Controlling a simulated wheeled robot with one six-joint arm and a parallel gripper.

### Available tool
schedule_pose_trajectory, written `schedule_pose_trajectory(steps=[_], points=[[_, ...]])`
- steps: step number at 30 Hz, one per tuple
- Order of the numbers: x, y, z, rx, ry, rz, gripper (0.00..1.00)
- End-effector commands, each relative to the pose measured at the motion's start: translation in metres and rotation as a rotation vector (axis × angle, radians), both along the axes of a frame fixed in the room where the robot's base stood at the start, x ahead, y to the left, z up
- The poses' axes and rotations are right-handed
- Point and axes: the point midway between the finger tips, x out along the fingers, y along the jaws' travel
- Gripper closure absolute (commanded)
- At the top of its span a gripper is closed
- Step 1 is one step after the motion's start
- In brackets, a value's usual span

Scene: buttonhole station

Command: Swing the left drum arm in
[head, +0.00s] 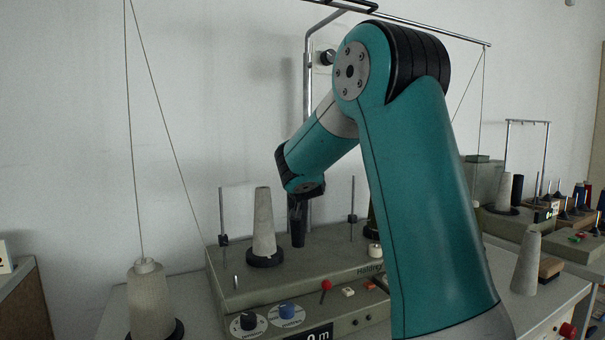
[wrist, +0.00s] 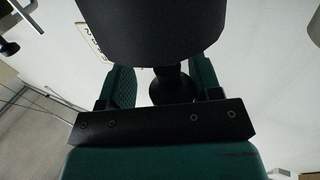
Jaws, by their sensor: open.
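My gripper (head: 297,207) hangs over the grey machine, just right of the grey cone (head: 263,222) on its black base. A black, cylinder-like part (head: 298,238) shows at its tip. In the wrist view the green-padded fingers of my gripper (wrist: 164,77) are open. A wide black cylinder (wrist: 150,35) covers their far ends. A narrow black neck (wrist: 172,86) below it lies between the fingers, with gaps showing on both sides. I cannot tell which part is the left drum arm.
A large cone (head: 150,298) with thread stands at the front left. The machine's front has a black knob (head: 248,321), a blue knob (head: 287,310) and a red-tipped lever (head: 326,285). Thin upright rods (head: 222,215) flank the grey cone. Another cone (head: 527,262) stands at right.

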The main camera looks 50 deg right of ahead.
Motion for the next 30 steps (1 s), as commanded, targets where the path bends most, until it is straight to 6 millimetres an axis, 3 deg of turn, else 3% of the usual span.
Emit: schedule_pose_trajectory(steps=[5,18,24,30], points=[[-0.018,0.02,-0.002,-0.001,-0.001,0.003,0.42],[-0.093,0.099,-0.002,-0.001,-0.001,0.006,0.42],[-0.113,0.118,-0.002,0.0,0.001,0.004,0.42],[-0.119,0.123,-0.001,0.001,0.001,0.0,0.42]])
